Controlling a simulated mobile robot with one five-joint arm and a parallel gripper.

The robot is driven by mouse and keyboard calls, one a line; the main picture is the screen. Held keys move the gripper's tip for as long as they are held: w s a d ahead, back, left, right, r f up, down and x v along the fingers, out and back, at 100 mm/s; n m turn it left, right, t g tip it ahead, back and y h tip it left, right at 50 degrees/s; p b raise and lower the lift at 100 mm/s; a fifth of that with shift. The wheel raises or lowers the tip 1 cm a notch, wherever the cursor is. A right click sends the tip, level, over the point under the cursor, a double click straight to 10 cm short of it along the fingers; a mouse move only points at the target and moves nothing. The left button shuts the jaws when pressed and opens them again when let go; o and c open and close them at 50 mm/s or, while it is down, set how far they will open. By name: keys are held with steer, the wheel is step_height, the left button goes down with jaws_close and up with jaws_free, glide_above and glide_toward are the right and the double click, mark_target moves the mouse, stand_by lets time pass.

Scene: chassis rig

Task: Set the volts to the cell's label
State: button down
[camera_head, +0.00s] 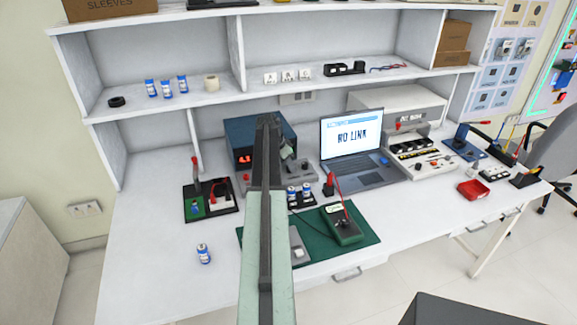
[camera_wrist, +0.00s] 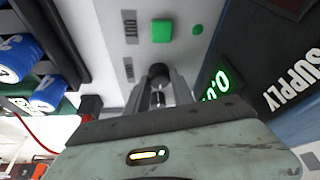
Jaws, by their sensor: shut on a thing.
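The blue power supply (camera_head: 238,131) stands at the back of the bench, partly hidden by my arm. Part of a red readout (camera_head: 244,158) shows on its front; the digits are partly covered. In the wrist view, the dark side marked SUPPLY (camera_wrist: 290,92) and a green readout (camera_wrist: 215,86) starting with 0 are at the right. My gripper (camera_wrist: 159,92) is shut on a black knob (camera_wrist: 158,72) on a light grey panel (camera_wrist: 185,55).
A green button (camera_wrist: 162,30) is on the panel beyond the knob. A laptop (camera_head: 358,145) reads NO LINK. A green meter (camera_head: 343,225) with a red lead sits on a green mat (camera_head: 367,236). The bench's front left is mostly clear.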

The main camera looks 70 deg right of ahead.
steer(key=c, duration=1.1)
jaws_free()
steer(key=p+v, duration=0.7)
steer(key=shift+r, duration=0.4)
steer(key=shift+a, duration=0.1)
